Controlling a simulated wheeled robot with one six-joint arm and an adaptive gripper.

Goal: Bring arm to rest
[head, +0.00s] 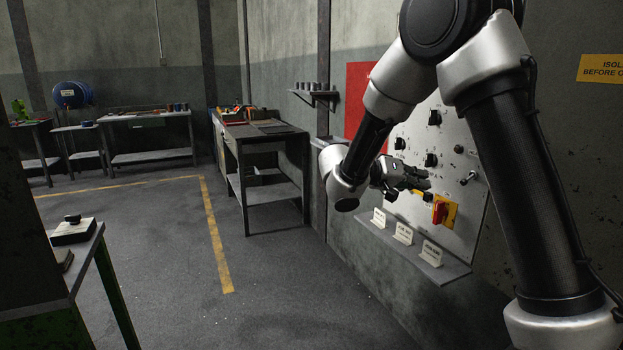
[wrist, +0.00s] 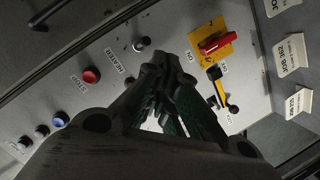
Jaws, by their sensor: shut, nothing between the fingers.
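My gripper (head: 420,182) is shut and empty in front of the control panel (head: 452,222) on the right wall. In the wrist view its closed fingers (wrist: 172,75) point at the panel, and I cannot tell the exact gap to it. My arm bends in an elbow at the top of the head view and comes down to the wrist. A red rotary switch on a yellow plate (head: 444,211) is just right of and below the gripper; it also shows in the wrist view (wrist: 215,43). The arm and gripper hide part of the panel.
A small shelf (head: 428,262) with several white cards is under the panel. A workbench (head: 262,140) stands further back. The floor (head: 270,280) left of the panel is clear.

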